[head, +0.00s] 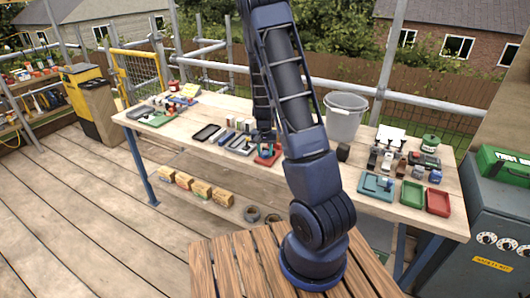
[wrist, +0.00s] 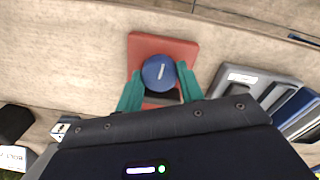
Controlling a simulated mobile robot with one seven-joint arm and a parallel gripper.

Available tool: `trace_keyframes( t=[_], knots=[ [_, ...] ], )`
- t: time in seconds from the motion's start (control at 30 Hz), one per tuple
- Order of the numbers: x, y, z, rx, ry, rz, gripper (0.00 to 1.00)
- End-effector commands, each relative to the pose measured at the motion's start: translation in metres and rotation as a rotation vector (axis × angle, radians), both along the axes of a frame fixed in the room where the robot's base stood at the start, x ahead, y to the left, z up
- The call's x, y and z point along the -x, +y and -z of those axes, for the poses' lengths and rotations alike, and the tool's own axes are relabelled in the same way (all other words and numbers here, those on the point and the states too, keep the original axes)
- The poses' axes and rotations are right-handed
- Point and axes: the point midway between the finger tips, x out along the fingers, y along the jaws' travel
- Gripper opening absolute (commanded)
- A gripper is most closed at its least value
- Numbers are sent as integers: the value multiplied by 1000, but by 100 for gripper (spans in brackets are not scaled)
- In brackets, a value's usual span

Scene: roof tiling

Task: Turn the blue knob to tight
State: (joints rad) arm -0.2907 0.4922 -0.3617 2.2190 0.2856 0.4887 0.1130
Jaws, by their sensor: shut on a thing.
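The blue knob (wrist: 158,72) is round, with a short white line on top that points nearly up the picture with a slight tilt to the right. It sits on a red square base (wrist: 150,45) on the wooden bench. My gripper (wrist: 159,82) has its teal fingers on either side of the knob, shut on it. In the head view the red base (head: 270,160) lies mid-bench under my gripper (head: 264,143), and the knob is mostly hidden there. No mark for tight is readable.
A grey tray with blue bars (wrist: 285,100) lies close to the right of the base in the wrist view. A grey bucket (head: 345,115) stands at the bench's back. Green (head: 412,194) and red (head: 438,203) trays lie at the right end.

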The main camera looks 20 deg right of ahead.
Motion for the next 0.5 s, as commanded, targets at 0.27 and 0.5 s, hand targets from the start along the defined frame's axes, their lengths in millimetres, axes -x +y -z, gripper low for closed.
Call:
trace_keyframes(
  t=[0.27, 0.5],
  knots=[
    [-1, 0, 0, 1, -1, 213, 15],
    [-1, 0, 0, 0, -1, 441, 15]
  ],
)
